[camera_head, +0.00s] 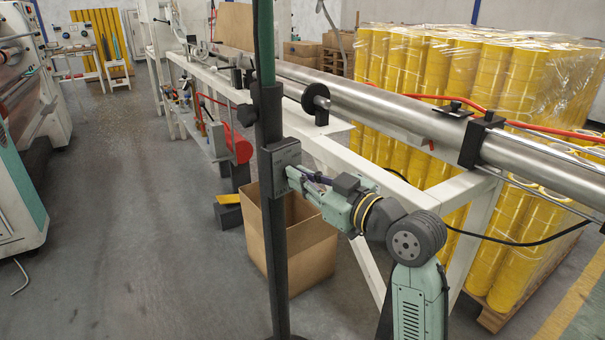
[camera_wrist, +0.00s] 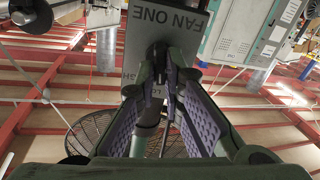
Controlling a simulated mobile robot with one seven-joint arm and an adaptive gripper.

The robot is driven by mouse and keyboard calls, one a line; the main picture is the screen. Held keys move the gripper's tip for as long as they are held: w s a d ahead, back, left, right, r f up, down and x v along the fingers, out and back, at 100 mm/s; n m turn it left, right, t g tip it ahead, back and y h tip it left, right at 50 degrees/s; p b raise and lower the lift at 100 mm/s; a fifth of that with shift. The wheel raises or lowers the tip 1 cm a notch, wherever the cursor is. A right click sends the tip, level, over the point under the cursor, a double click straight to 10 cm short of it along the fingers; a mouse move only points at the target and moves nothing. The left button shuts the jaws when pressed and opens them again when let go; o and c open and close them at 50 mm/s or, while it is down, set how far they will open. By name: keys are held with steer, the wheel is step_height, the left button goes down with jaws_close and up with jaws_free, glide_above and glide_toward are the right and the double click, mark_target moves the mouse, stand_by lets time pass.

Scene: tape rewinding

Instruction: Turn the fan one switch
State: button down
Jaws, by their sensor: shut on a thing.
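The fan one switch is a grey box (camera_head: 280,158) on a dark upright post in the head view. In the wrist view the box (camera_wrist: 187,24) bears the words "FAN ONE", with smaller, partly covered lettering below. My gripper (camera_head: 297,174) reaches the box from the right in the head view. In the wrist view the fingertips of my gripper (camera_wrist: 161,75) are close together on a dark knob at the front of the box. The fingers mostly hide the knob, so I cannot tell its setting.
The dark post (camera_head: 271,230) stands in front of an open cardboard box (camera_head: 315,250). A white frame with a long steel roller (camera_head: 400,112) runs behind my arm. Wrapped yellow rolls (camera_head: 470,70) stand at the right. The grey floor (camera_head: 130,230) at the left is clear.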

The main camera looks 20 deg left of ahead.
steer(key=shift+w+r+m+p, duration=0.1)
steer(key=shift+m+p, duration=0.3)
steer(key=shift+m, duration=0.7)
steer(key=c, duration=1.7)
jaws_free()
steer(key=shift+d, duration=0.1)
steer(key=v, duration=1.2)
